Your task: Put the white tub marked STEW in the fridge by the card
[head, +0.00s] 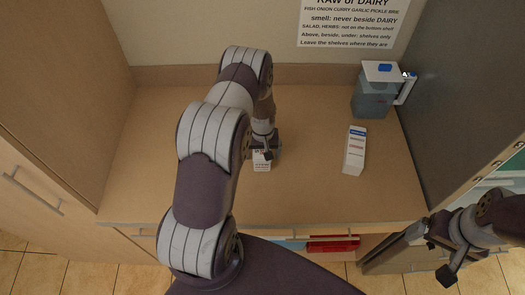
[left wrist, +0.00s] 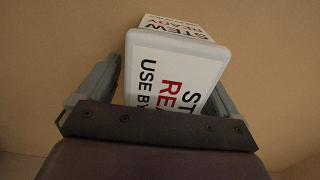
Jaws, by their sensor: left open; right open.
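The white tub marked STEW (head: 261,161) stands on the wooden counter, partly hidden by my left arm. In the left wrist view the tub (left wrist: 175,75) shows a pale grey lid rim and a label with STEW and USE BY in black and red lettering. My left gripper (head: 265,146) is at the tub, open, with a finger on either side of it. My right gripper (head: 415,260) is open and empty at the lower right, in front of the counter. The card (head: 350,20) hangs on the back wall, its top cut off. Greenish shelves (head: 500,188), perhaps the fridge's, show at the right edge.
A blue-tinted jug (head: 375,95) with a white lid stands at the back right of the counter (head: 310,190). A white carton (head: 354,150) stands in front of it. A tall grey panel (head: 455,80) bounds the right side. A red item (head: 333,244) shows below the counter's front edge.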

